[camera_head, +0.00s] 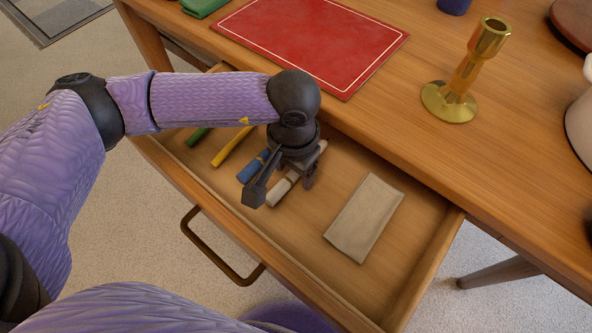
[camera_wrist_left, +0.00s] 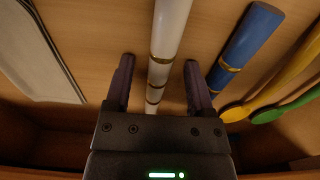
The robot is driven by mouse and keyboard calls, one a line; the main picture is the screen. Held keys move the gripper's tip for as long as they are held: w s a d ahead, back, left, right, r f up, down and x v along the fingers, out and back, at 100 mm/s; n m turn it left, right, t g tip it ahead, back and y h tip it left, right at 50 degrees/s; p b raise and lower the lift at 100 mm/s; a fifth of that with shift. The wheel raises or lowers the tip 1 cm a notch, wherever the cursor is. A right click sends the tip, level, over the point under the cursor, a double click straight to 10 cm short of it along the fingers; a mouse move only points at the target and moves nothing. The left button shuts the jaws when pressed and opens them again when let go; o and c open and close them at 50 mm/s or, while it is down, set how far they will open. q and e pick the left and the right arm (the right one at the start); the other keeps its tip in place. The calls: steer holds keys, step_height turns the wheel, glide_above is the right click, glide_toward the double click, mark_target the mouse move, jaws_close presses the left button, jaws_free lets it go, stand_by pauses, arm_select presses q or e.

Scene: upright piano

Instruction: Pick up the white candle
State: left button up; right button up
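The white candle (camera_head: 279,192) lies in the open drawer (camera_head: 432,258). It has gold bands in the left wrist view (camera_wrist_left: 170,32). My left gripper (camera_head: 280,190) points down over it and hides its middle in the head view. In the left wrist view, the gripper's two fingers (camera_wrist_left: 158,78) are apart, one on each side of the candle, with gaps between. How far above the drawer floor the fingertips are, I cannot tell. My right gripper is not in view.
A blue candle (camera_head: 251,168), a yellow stick (camera_head: 231,147) and a green stick (camera_head: 198,136) lie left of the white candle. A folded beige cloth (camera_head: 365,217) lies right. On the tabletop are a red mat (camera_head: 312,42) and a brass candlestick (camera_head: 467,75).

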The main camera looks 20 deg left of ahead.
arm_select(q)
jaws_close()
